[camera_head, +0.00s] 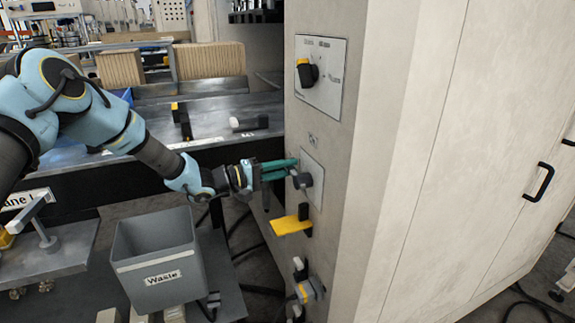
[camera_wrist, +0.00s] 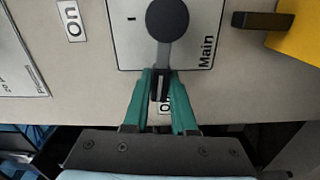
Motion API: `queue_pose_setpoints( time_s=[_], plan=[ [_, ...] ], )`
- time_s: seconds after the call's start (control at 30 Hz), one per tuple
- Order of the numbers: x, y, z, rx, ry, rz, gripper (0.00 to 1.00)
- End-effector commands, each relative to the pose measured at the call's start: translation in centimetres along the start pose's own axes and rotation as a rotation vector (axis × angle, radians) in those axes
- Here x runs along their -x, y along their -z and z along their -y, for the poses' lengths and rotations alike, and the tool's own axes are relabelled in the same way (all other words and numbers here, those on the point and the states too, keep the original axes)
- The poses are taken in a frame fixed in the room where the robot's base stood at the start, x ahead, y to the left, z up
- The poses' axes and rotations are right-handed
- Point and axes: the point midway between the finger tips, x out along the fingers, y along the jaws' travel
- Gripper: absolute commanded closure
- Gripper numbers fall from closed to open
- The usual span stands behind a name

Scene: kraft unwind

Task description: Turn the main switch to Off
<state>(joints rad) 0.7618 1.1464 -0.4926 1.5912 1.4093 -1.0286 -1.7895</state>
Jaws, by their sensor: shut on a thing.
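The main switch (camera_wrist: 167,20) is a dark grey round knob with a lever, on a white plate (camera_wrist: 120,40) marked "Main". It also shows on the cabinet's side in the head view (camera_head: 304,180). The lever points left there, and down toward my gripper in the wrist view. My gripper (camera_wrist: 160,85), with green fingers, is shut on the lever's end; it shows from the side in the head view (camera_head: 294,169). An "On" label (camera_wrist: 71,20) sits left of the plate in the wrist view. Another label (camera_wrist: 165,107), partly hidden between the fingers, shows an "O".
Above is a panel with a black and yellow rotary switch (camera_head: 307,72). Below are a yellow flag-like part (camera_head: 290,226) and a lower valve-like fitting (camera_head: 309,290). A grey "Waste" bin (camera_head: 160,255) stands left, below my arm. The cabinet door has a black handle (camera_head: 540,182).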

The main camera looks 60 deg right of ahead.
Motion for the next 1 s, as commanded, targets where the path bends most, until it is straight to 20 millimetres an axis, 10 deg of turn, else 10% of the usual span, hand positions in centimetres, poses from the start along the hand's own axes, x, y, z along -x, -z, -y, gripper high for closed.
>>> queue_pose_setpoints(
  time_s=[0.8,0.83,1.0],
  plan=[
    [0.1,0.01,0.98,0.126,0.003,-0.002,1.0],
    [0.1,0.01,0.98,0.126,0.003,-0.002,0.74],
    [0.08,-0.01,0.95,0.125,0.002,-0.002,0.55]
  ],
)
